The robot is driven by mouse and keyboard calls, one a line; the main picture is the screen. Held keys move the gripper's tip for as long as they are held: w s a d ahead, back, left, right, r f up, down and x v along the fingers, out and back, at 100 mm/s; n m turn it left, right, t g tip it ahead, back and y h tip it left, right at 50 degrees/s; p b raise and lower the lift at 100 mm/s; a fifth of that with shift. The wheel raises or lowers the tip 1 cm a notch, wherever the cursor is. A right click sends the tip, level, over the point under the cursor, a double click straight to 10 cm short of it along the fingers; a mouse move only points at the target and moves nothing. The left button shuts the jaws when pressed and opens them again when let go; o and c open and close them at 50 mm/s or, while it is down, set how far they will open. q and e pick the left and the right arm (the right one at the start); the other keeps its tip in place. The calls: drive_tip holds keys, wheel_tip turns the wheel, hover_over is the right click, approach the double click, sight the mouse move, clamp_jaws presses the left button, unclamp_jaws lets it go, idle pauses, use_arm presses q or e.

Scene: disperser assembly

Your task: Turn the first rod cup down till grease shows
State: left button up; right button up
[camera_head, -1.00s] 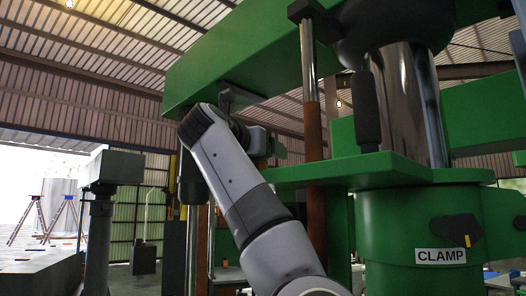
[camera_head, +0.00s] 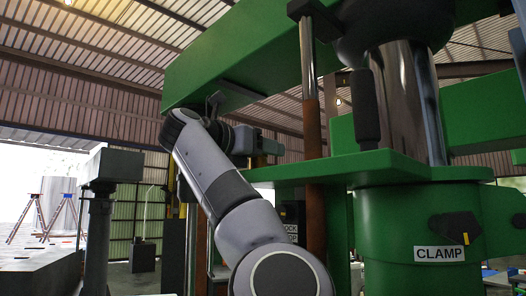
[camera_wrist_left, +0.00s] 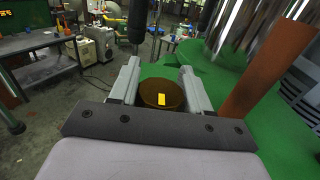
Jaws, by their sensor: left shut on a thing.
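In the left wrist view, a dark brown round cup (camera_wrist_left: 160,97) with a small yellow mark on top sits between the two grey fingers of my left gripper (camera_wrist_left: 160,82). The fingers are shut on its sides. In the head view my left arm rises from the bottom and bends at the wrist below the green beam (camera_head: 225,75). The left hand (camera_head: 240,139) points right there, and the cup cannot be made out. I cannot see any grease. My right gripper is in neither view.
An orange-brown rod (camera_head: 313,130) and a green column with a CLAMP label (camera_head: 440,254) stand right of my left arm. A green plate (camera_head: 370,166) juts out near it. The wrist view shows a workbench (camera_wrist_left: 38,45) at left.

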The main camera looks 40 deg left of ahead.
use_arm(q)
drive_tip(key=shift+d+m+g+h, duration=0.15)
drive_tip(key=shift+m+g+h, duration=0.15)
drive_tip(key=shift+m+h, duration=1.45)
drive_tip(key=shift+n+h, duration=0.25)
drive_tip(key=shift+h, duration=0.3)
drive_tip(key=o, duration=1)
drive_tip(key=shift+c, duration=0.2)
drive_tip(key=b+v, duration=0.2)
drive_tip(key=v, duration=0.4)
drive_tip(key=shift+s, duration=0.25)
drive_tip(key=shift+s+r, duration=0.1)
drive_tip(key=shift+s, duration=0.25)
